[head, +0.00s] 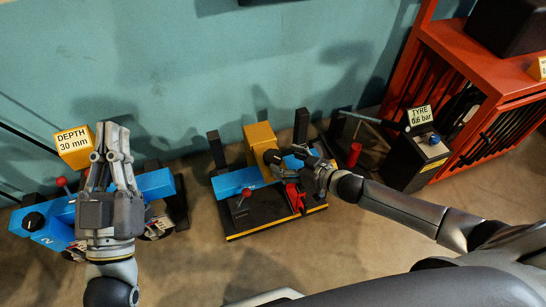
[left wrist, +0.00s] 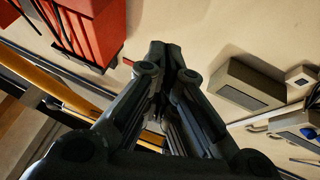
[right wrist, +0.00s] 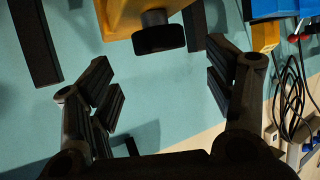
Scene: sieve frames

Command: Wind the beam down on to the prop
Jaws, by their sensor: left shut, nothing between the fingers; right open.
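The blue beam (head: 235,183) of the middle rig lies low between two black uprights, its right part hidden by my arm. A yellow block (head: 258,138) with a black knob (head: 271,156) stands over it. A red piece (head: 294,197), possibly the prop, is on the black base at the right. My right gripper (head: 291,160) is close beside the knob. In the right wrist view the fingers are open (right wrist: 160,88), with the knob (right wrist: 158,35) beyond the gap, not gripped. My left gripper (head: 113,132) is shut and empty, pointing up before the left rig; it also shows in the left wrist view (left wrist: 168,55).
The left rig has a blue beam (head: 38,222) and a yellow "DEPTH 30 mm" sign (head: 74,146). At right stand a red cylinder (head: 354,154), a black box (head: 412,160) signed "TYRE 0.6 bar" and an orange rack (head: 470,62). The floor in front is clear.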

